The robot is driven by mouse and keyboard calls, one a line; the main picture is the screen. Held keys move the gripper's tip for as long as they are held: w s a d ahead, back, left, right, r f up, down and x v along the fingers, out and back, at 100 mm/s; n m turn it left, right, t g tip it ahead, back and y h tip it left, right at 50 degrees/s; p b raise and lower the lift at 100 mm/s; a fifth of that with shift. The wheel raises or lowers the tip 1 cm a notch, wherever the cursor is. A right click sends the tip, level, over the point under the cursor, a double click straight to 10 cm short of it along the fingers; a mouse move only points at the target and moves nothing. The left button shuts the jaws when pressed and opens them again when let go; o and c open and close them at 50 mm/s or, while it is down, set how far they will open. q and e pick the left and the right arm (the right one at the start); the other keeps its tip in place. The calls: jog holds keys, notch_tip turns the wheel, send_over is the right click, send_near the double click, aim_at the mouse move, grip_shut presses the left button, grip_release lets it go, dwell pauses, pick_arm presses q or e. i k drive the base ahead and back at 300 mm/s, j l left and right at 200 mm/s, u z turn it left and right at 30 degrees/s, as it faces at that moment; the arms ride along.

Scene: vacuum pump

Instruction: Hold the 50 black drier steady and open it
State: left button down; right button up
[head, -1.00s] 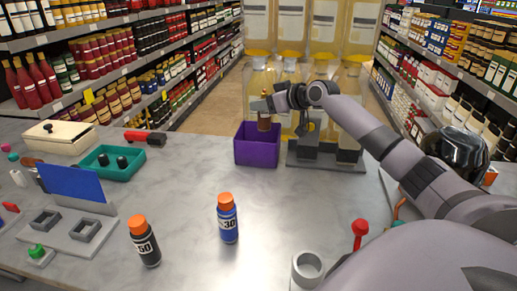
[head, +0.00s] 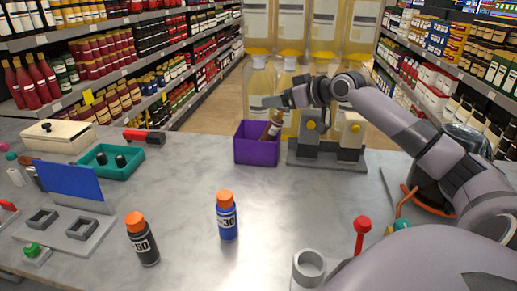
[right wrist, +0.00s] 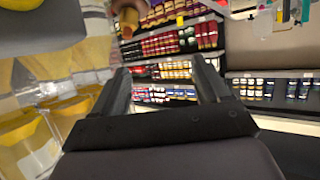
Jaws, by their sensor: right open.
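The 50 black drier (head: 143,244) is a black bottle with an orange cap and a white "50". It stands upright on the grey table at the front left, with nothing holding it. My right gripper (head: 271,101) is far from it, above the purple box (head: 257,152) at the back. The right gripper is open, and in the right wrist view its two fingers (right wrist: 161,76) stand apart with nothing between them. A brown bottle (head: 273,126) leans tilted in the purple box, just below the gripper. My left gripper is not in view.
A blue "30" bottle (head: 227,218) with an orange cap stands right of the drier. A grey fixture with square holders (head: 75,236) is at the left, a teal tray (head: 99,174) behind it. A grey ring (head: 308,267) and red-knobbed lever (head: 361,231) are front right. The table's middle is clear.

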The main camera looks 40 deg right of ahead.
aim_at(143, 241)
jog(key=k+j, duration=0.35)
jog(key=j, duration=0.15)
jog(key=k+j, duration=0.35)
jog(key=j, duration=0.2)
jog(key=k+j, duration=0.4)
jog(key=j, duration=0.1)
